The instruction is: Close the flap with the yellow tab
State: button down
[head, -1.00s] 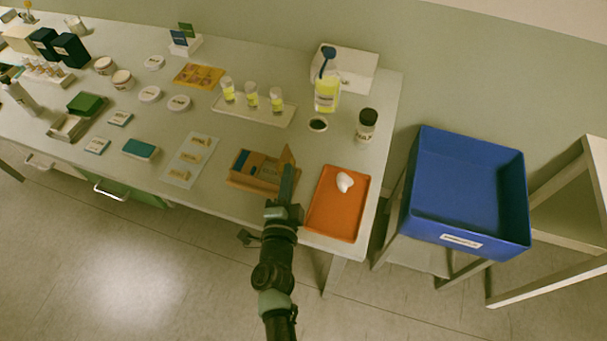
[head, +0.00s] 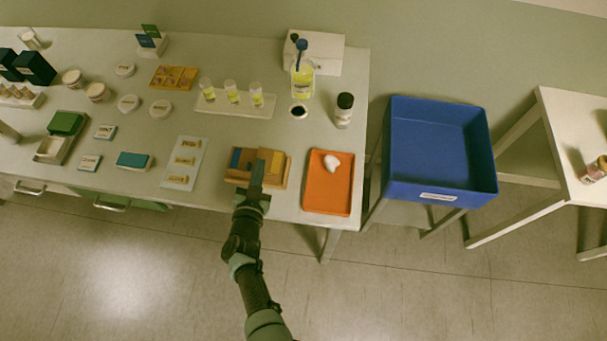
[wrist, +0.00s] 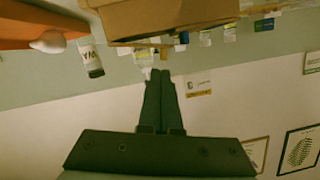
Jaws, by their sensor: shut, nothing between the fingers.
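The brown box (head: 281,180) stands near the front edge of the table, left of the orange tray (head: 345,203). A tan panel (head: 277,164) shows at its right side. My gripper hides part of the box, so I cannot tell whether this panel is the flap or whether it is shut. In the wrist view the box (wrist: 165,16) is at the top, with a small yellowish piece (wrist: 164,53) below it that may be the tab. My gripper (head: 259,166) is over the box in the head view. Its fingers (wrist: 159,75) are together and empty.
The tray holds a white lump (head: 331,162). A dark-capped bottle (head: 343,110) stands behind it. A blue bin (head: 440,188) is to the right. A pale card (head: 184,165) with several labelled pieces lies left of the box. Several jars and vials fill the table behind.

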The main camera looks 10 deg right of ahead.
jog(key=shift+w+a+f+n+h+b, duration=0.15)
jog(key=shift+a+f+n+h+b, duration=0.3)
jog(key=shift+n, duration=0.45)
jog(key=shift+a+f, duration=0.15)
jog(key=shift+f, duration=0.2)
jog(key=shift+a+f, duration=0.1)
jog(key=shift+w, duration=0.1)
